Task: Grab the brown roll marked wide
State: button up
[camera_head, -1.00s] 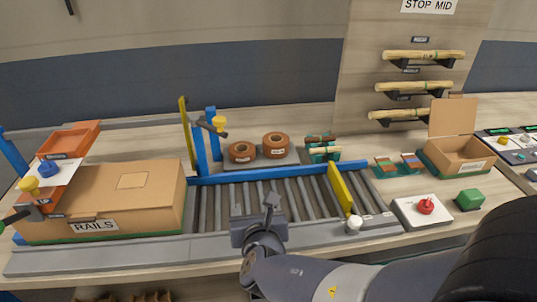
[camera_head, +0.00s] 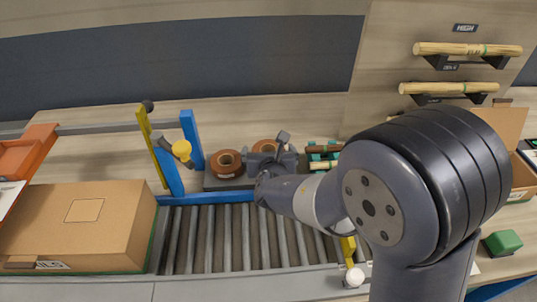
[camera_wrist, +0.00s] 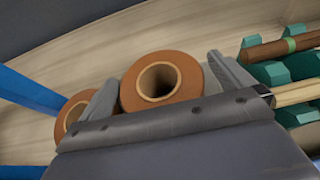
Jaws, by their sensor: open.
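Two brown rolls with pale cores sit side by side on a dark grey tray (camera_head: 213,183) behind the conveyor. The left roll (camera_head: 229,172) is in plain sight in the head view. The right roll (camera_head: 264,145) is mostly hidden behind my gripper (camera_head: 271,151). In the wrist view the right roll (camera_wrist: 187,72) appears between the two fingers of my open gripper (camera_wrist: 166,90), close by. The left roll (camera_wrist: 70,108) is partly covered by the left finger. I cannot read a "wide" marking on either roll.
A blue rail (camera_head: 215,197) and the roller conveyor (camera_head: 212,240) lie in front of the tray. A green rack with wooden sticks (camera_head: 322,152) is close on the right.

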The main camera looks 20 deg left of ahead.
jog(key=c, duration=1)
jog(key=shift+c, duration=0.3)
jog(key=shift+a+r, duration=0.1)
